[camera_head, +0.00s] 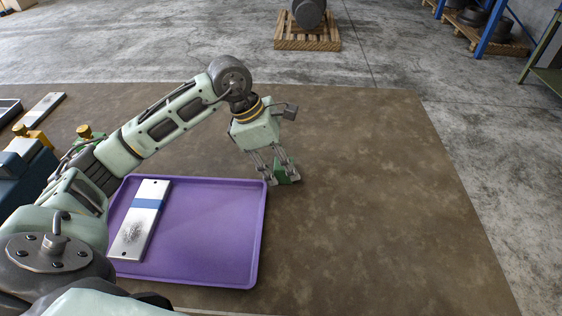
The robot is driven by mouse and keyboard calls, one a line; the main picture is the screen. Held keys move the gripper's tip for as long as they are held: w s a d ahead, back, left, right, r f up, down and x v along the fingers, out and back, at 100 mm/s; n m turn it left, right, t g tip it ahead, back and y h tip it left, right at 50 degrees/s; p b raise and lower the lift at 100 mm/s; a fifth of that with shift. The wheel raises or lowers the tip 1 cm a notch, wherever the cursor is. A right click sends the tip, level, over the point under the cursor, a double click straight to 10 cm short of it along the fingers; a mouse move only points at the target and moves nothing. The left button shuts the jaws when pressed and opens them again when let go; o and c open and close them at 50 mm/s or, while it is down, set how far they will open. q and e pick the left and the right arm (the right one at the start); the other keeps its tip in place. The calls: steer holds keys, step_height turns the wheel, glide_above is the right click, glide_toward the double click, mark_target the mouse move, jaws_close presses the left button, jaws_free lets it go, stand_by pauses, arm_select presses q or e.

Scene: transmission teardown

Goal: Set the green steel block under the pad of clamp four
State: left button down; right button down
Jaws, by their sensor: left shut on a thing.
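The green steel block (283,174) is between the fingers of my left gripper (283,180), beyond the upper right corner of the purple tray. The gripper is shut on it and points down; the fingers hide part of the block. I cannot tell whether the block touches the table. Yellow parts, one at the far left (36,136) and one behind my left arm (87,131), may belong to clamps, but no clamp number or pad can be made out. My right gripper is not in view.
The purple tray (215,235) holds a flat metal plate (130,245) with a blue band. Another plate (42,109) and a blue-grey object (20,165) are at the left. The brown table (390,200) is clear to the right. A pallet (308,42) stands on the floor behind.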

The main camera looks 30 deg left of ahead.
arm_select(q)
steer(key=shift+r, duration=0.1)
steer(key=c, duration=1.2)
jaws_free()
steer(key=shift+f, duration=0.2)
